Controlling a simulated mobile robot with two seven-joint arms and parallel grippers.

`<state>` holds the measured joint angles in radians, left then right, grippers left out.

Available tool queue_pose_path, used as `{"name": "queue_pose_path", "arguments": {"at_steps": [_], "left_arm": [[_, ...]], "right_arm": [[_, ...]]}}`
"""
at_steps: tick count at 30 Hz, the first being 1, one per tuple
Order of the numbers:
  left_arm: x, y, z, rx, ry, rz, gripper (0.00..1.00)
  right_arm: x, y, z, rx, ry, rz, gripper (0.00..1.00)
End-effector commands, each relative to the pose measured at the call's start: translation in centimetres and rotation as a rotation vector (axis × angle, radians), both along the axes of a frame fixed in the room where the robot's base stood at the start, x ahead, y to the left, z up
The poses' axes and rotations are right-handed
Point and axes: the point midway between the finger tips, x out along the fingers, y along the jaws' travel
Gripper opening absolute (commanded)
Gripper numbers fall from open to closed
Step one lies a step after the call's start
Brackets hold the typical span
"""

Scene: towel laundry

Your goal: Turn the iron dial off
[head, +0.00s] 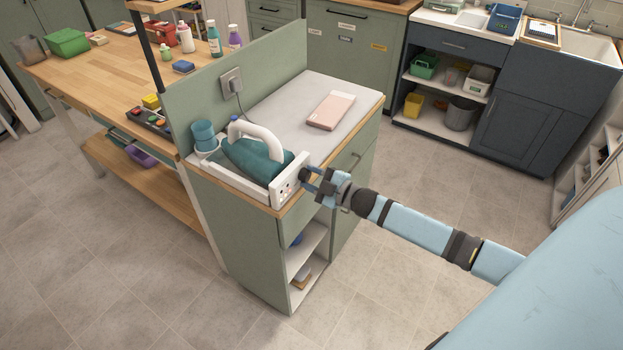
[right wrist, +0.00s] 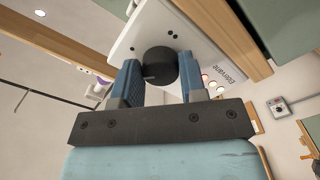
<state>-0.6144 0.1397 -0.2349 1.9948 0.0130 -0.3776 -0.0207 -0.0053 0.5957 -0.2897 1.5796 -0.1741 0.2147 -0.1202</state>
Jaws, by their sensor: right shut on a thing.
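The teal iron (head: 250,160) with a white handle rests in its white station (head: 283,191) on top of the green cabinet, at its near end. The black iron dial (right wrist: 160,62) sticks out from the station's white end panel. My right gripper (head: 314,180) reaches in from the right to this panel. In the right wrist view, the fingers of my right gripper (right wrist: 158,80) are shut on the dial, one on each side. A light mark shows on the dial's face edge. My left gripper is not in view.
A pink box (head: 331,110) lies on the white cabinet top (head: 285,100) behind the iron. A green panel with a wall socket (head: 231,82) stands along the left side. A wooden workbench (head: 100,75) is farther left. The floor to the right is clear.

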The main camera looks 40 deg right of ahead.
Motion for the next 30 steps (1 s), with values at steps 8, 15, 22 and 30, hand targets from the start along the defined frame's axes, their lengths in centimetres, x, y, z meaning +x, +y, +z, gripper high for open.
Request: {"name": "queue_pose_path", "arguments": {"at_steps": [8, 15, 22, 30], "left_arm": [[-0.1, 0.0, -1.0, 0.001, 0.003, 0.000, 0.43], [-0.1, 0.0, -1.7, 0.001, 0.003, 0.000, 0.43], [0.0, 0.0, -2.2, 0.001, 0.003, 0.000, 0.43], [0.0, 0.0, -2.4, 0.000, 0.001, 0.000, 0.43]], "right_arm": [[0.0, 0.0, -0.1, -0.242, -0.100, 0.000, 0.15], [0.0, 0.0, -0.1, -0.432, -0.180, 0.001, 0.15], [0.0, 0.0, 0.0, -0.568, -0.235, 0.000, 0.15], [0.0, -0.1, 0.1, -0.654, -0.271, 0.000, 0.15]]}}
